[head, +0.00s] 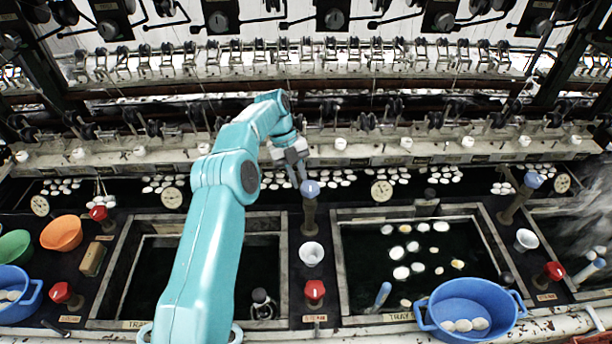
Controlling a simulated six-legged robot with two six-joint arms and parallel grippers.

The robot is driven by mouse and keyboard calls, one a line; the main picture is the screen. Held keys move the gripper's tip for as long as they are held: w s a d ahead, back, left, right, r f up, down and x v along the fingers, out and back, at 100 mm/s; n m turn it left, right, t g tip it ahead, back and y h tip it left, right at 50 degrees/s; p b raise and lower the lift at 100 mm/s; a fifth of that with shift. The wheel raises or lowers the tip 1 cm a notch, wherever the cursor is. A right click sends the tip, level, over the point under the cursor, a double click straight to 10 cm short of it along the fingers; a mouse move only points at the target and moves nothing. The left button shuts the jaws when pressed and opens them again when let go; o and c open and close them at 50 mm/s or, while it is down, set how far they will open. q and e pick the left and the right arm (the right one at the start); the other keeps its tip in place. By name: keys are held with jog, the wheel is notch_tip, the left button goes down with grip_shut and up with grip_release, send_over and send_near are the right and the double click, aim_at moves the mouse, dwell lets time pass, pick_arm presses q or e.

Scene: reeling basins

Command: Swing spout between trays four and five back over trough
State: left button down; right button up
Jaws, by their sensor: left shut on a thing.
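The spout (309,215) is a brass-coloured post with a blue knob on top. It stands on the dark divider between two square trays, the left tray (110,288) and the right tray (338,262). Their front labels are too small to read surely. My left gripper (298,178) reaches down at the spout's blue top and is shut on it; the fingertips are partly hard to make out. Behind it runs a long dark trough (240,192) with clusters of white cocoons. Which way the spout's outlet points is unclear. My right gripper is not in view.
A white cup (312,254) and a red knob (315,292) stand in front of the spout. A blue basin (470,302) sits at the right tray's front edge. Another blue-topped spout (520,198) leans at the right. Dial gauges (381,191) and reeling machinery line the back.

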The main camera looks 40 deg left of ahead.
pick_arm(q)
jog(key=shift+d, duration=0.15)
dwell(0.4)
jog(key=c, duration=1.1)
grip_release()
jog(key=shift+o, duration=0.2)
jog(key=shift+w+r, duration=0.1)
jog(key=shift+r, duration=0.05)
